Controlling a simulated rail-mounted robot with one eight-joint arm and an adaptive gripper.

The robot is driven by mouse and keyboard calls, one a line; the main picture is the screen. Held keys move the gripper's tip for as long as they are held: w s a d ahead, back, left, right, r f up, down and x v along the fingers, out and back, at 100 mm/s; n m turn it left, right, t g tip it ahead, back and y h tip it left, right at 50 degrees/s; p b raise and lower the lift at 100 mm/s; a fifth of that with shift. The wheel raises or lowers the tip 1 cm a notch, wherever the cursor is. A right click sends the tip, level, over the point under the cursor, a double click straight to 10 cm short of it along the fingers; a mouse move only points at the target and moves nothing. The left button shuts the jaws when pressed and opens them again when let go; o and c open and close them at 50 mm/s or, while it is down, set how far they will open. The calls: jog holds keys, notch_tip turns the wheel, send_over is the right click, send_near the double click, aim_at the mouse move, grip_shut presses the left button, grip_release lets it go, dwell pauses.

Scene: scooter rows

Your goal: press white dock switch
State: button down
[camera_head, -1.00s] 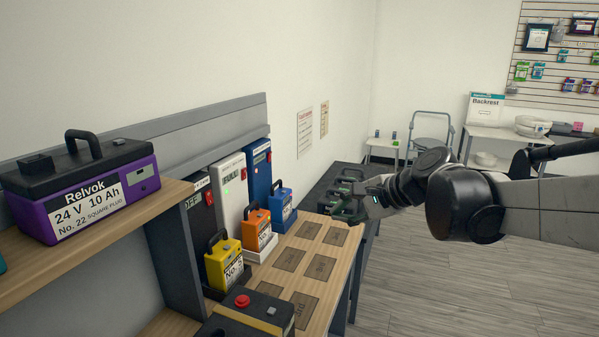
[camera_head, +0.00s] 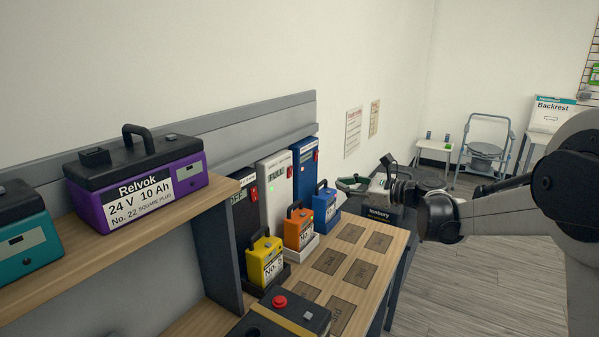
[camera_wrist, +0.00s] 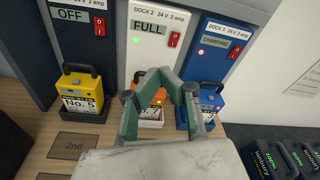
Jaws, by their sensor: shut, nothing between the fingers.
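The white dock (camera_head: 275,183) stands between a dark dock (camera_head: 243,205) and a blue dock (camera_head: 305,168). Its red rocker switch (camera_head: 282,171) is on the right of its front; the wrist view also shows this switch (camera_wrist: 173,39), unobstructed. The white dock's display reads FULL (camera_wrist: 147,28), with a green light beside it. An orange battery (camera_head: 298,229) sits in its base. My gripper (camera_head: 345,183) is shut and empty, to the right of the docks. In the wrist view its green fingers (camera_wrist: 158,78) overlap the orange battery, below the switch; the distance is unclear.
A yellow battery (camera_head: 265,262) and a blue battery (camera_head: 325,206) stand at the neighbouring docks. The dark dock reads OFF, the blue one CHARGING. A shelf with a purple battery (camera_head: 140,190) is at left. Marked mats (camera_head: 331,262) lie on the wooden bench; black batteries (camera_wrist: 270,158) are at right.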

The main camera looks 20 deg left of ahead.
aim_at(291, 170)
jog(key=w+a+f+m+y, duration=0.3)
jog(key=w+f, duration=0.1)
jog(key=w, duration=0.1)
jog(key=shift+w+a+g, duration=0.3)
jog(key=shift+w+a, duration=0.1)
jog(key=shift+a+f, duration=0.1)
jog(key=x, duration=1.3)
jog(key=shift+w+a+p, duration=0.15)
jog(key=shift+a+p, duration=0.2)
jog(key=shift+a, duration=0.05)
jog(key=shift+d, duration=0.1)
